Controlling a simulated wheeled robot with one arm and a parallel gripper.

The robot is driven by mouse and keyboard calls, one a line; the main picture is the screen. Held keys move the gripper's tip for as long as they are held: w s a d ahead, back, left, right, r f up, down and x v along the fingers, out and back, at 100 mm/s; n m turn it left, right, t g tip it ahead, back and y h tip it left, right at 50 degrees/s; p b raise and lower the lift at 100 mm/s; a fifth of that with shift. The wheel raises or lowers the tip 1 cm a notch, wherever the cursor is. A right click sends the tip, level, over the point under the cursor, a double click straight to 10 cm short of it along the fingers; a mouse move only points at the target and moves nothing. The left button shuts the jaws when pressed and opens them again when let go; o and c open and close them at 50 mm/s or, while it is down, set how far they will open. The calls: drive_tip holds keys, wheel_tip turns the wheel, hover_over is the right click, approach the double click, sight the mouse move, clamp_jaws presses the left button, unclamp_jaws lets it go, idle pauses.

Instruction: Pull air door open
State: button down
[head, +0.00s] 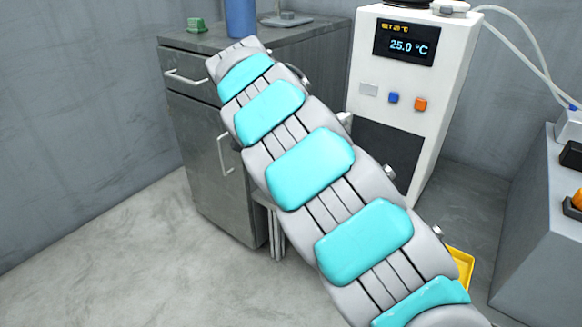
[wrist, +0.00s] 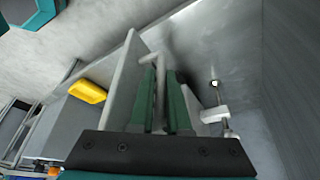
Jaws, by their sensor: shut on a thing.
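In the wrist view, the green fingers of my gripper (wrist: 164,102) are shut on a thin light-grey upright bar (wrist: 160,72), which looks like a handle. A pale flat panel (wrist: 124,80) stands just left of the fingers. I cannot tell for sure whether the panel and bar belong to the air door. A small white fitting with a rod (wrist: 215,114) is right of the fingers. In the head view my own grey and turquoise arm crosses the middle. It hides part of the scene, and my gripper does not show there.
A grey cabinet (head: 205,140) with a drawer and a door stands behind my arm. A white unit (head: 440,95) showing 25.0 °C is right of it. A grey counter (head: 535,225) stands at the right edge. A yellow object (head: 461,266) sits low behind my arm. Floor is clear at left.

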drive_tip(key=c, duration=0.9)
unclamp_jaws()
drive_tip(key=v, duration=0.7)
drive_tip(key=shift+a+r+p, duration=0.1)
drive_tip(key=shift+r+p, duration=0.25)
drive_tip(key=shift+p, duration=0.05)
drive_tip(key=shift+s, duration=0.15)
